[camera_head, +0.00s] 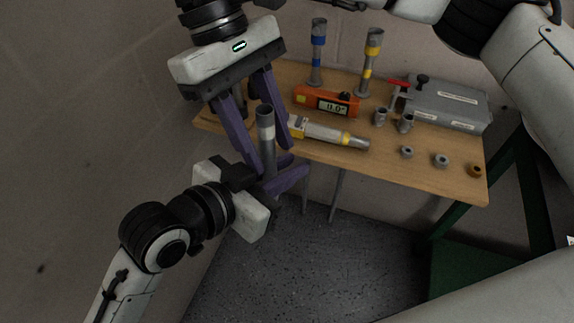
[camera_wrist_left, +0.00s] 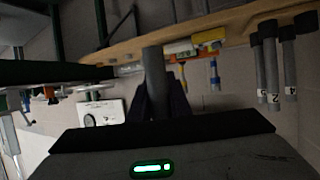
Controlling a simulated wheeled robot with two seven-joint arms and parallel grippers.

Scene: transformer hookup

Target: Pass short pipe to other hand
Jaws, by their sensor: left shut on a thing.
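The short pipe (camera_head: 266,126) is a plain grey tube, standing nearly upright in the head view. My left gripper (camera_head: 271,181), coming from the lower left, is shut on its lower part. In the left wrist view the pipe (camera_wrist_left: 153,75) rises between the dark fingers. My right gripper (camera_head: 269,153) reaches down from above. Its purple fingers are spread on either side of the pipe and look open. Whether either finger touches the pipe is hard to see, and the pipe's lower end is hidden by the left fingers.
A wooden table (camera_head: 420,176) stands behind the grippers. It carries a grey-white tool (camera_head: 325,133), an orange meter (camera_head: 327,101), blue-banded (camera_head: 318,52) and yellow-banded (camera_head: 370,62) posts, a grey box (camera_head: 447,103) and several small rings. The floor (camera_head: 330,260) in front is clear.

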